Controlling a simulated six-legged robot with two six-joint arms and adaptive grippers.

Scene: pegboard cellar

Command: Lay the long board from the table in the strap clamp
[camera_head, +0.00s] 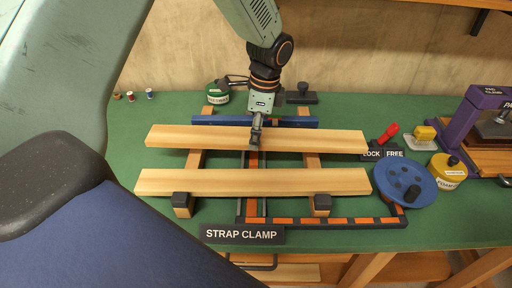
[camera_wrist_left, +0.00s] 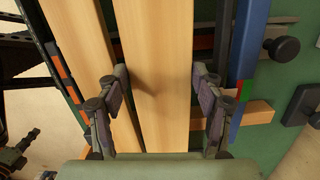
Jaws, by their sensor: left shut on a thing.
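My left gripper (camera_head: 256,138) comes down from the top of the head view and is shut on the long pale board (camera_head: 190,137), near its middle. In the left wrist view its fingers stand on either side of this board (camera_wrist_left: 165,50). The strap clamp has wooden crossbars (camera_head: 195,160), a blue bar (camera_head: 219,120) behind the held board, and an orange-and-black track (camera_head: 340,220). A second pale board (camera_head: 250,181) lies across the crossbars in front, roughly parallel, with a gap between the boards. I cannot tell whether the held board touches the crossbars. My right gripper is not in view.
A blue wheel (camera_head: 408,186) and a red lever (camera_head: 388,133) by a LOCK/FREE label stand right of the boards. A yellow tin (camera_head: 446,171) and a purple press (camera_head: 475,118) are further right. A STRAP CLAMP sign (camera_head: 242,234) is in front.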

